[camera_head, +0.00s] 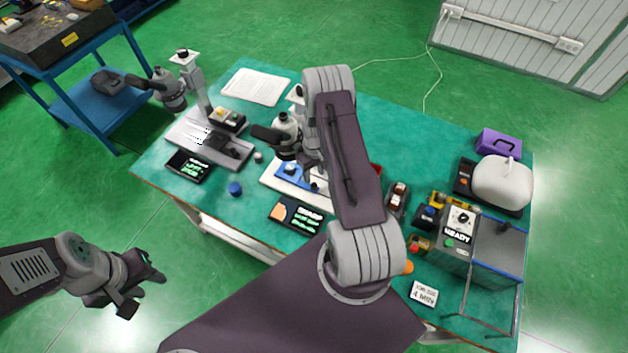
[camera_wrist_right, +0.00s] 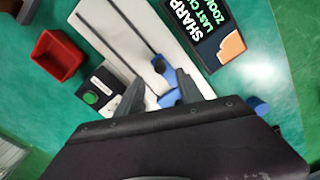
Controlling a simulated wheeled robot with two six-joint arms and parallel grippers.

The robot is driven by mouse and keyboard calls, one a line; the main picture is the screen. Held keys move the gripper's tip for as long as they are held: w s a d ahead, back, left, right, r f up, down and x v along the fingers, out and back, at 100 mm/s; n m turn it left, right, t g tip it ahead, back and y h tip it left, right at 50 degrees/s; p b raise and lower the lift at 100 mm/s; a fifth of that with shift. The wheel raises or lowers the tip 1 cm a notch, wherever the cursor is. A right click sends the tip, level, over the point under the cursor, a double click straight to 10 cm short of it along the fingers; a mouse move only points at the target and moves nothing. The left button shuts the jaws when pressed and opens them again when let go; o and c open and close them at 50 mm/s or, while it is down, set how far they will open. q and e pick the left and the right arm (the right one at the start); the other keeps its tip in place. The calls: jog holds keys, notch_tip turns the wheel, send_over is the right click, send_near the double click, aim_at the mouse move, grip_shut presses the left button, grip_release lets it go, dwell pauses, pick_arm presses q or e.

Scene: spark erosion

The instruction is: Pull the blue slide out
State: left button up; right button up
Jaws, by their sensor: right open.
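The blue slide (camera_head: 291,176) lies on a white base plate (camera_head: 272,181) in the middle of the green table. In the right wrist view, blue parts (camera_wrist_right: 169,98) show between and just past my finger tips, beside two thin dark rods on the white plate (camera_wrist_right: 113,30). My right gripper (camera_wrist_right: 160,77) is open above the plate, one finger on each side of the blue parts. Contact cannot be told. In the head view my right arm hides much of this spot. My left gripper (camera_head: 138,288) is open and empty, off the table's left front.
A SHARP display (camera_head: 297,214) stands in front of the plate. A red bin (camera_wrist_right: 58,56) and a black box with a green button (camera_wrist_right: 98,92) stand beside it. A blue knob (camera_head: 235,188) and microscope stand (camera_head: 198,90) are left; a READY machine (camera_head: 458,230) is right.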

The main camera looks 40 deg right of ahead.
aim_at(314, 184)
notch_tip(314, 184, down, 7)
jog(key=shift+r+p, duration=0.15)
jog(key=shift+p, duration=0.35)
grip_shut()
jog(key=shift+r, duration=0.1)
dwell(1.0)
